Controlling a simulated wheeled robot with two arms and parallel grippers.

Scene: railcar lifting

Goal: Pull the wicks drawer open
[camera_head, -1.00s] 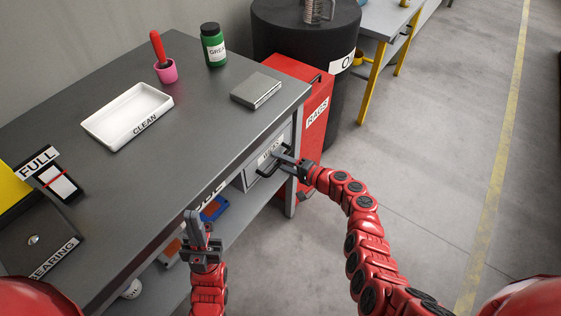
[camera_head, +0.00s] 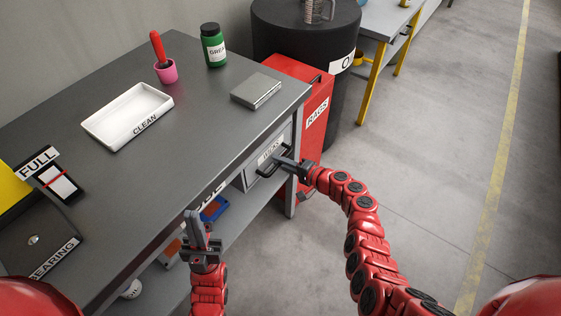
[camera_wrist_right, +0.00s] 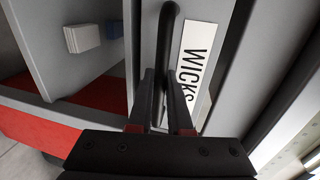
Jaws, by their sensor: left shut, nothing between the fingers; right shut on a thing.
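The wicks drawer (camera_head: 254,173) is a light grey drawer under the right end of the workbench, with a white WICKS label and a black bar handle. It looks shut or nearly so. My right gripper (camera_head: 284,161) is at the handle. In the right wrist view the two fingers of my right gripper (camera_wrist_right: 164,95) are shut on the black handle (camera_wrist_right: 166,40), beside the WICKS label (camera_wrist_right: 190,65). My left gripper (camera_head: 197,222) is shut and empty in front of the bench edge, left of the drawer and apart from it.
The dark workbench (camera_head: 185,140) carries a white CLEAN tray (camera_head: 150,103), a grey box (camera_head: 256,90), a green bottle (camera_head: 214,46) and a pink cup (camera_head: 166,73). A red RAGS bin (camera_head: 318,104) stands close right of the drawer. The floor to the right is clear.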

